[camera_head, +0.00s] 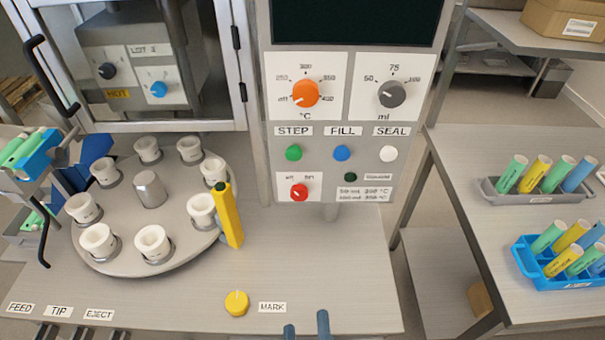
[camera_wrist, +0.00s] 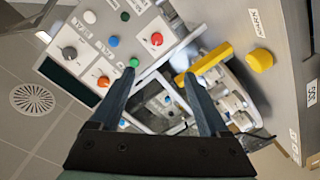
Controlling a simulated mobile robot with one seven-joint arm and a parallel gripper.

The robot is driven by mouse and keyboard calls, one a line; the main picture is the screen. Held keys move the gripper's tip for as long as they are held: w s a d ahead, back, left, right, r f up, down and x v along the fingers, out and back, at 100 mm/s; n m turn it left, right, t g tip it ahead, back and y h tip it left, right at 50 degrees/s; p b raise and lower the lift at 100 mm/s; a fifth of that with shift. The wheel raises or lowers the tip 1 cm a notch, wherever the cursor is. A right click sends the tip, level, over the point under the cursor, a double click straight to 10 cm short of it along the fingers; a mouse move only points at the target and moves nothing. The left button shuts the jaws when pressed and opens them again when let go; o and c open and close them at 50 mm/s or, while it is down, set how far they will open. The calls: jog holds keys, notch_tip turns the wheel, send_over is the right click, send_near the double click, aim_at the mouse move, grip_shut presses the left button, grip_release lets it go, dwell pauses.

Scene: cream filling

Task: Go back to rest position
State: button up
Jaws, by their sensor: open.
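My gripper (camera_head: 306,328) shows only as two blue fingertips at the bottom edge of the head view, in front of the machine table and right of the MARK label. In the wrist view my gripper (camera_wrist: 160,75) has its two dark fingers spread apart, with nothing between them. The wrist view is tilted and shows the control panel, the yellow lever and the yellow knob beyond the fingers. The rest of my arm is out of the head view.
The control panel (camera_head: 343,130) stands upright behind the table. A round turntable (camera_head: 118,258) with several white cups is at left, beside a yellow lever (camera_head: 228,217). A yellow MARK knob (camera_head: 237,303) sits near the front. A blue tube rack (camera_head: 527,264) stands on the right table.

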jog(key=w+d+r+m+t+h, duration=0.15)
jog(key=w+r, duration=0.25)
jog(key=r, duration=0.6)
jog(key=w+r+m+t+h, duration=0.1)
jog(key=w+r+m+t, duration=0.2)
jog(key=r, duration=0.7)
jog(key=w+d+r+m+t+h, duration=0.1)
jog(key=w+r+m, duration=0.1)
jog(key=w+r, duration=0.6)
jog(key=s+a+r+m+t+y, duration=0.1)
jog(key=s+r, duration=0.2)
jog(key=r, duration=0.6)
jog(key=s+a+r+m+t+y, duration=0.1)
jog(key=s+r+t, duration=0.1)
jog(key=r, duration=0.7)
jog(key=s+a+r+m+t+y, duration=0.1)
jog(key=s+r, duration=0.3)
jog(key=r, duration=0.5)
jog(key=shift+s+r+t, duration=0.2)
jog(key=shift+s+t, duration=0.15)
jog(key=shift+f, duration=0.15)
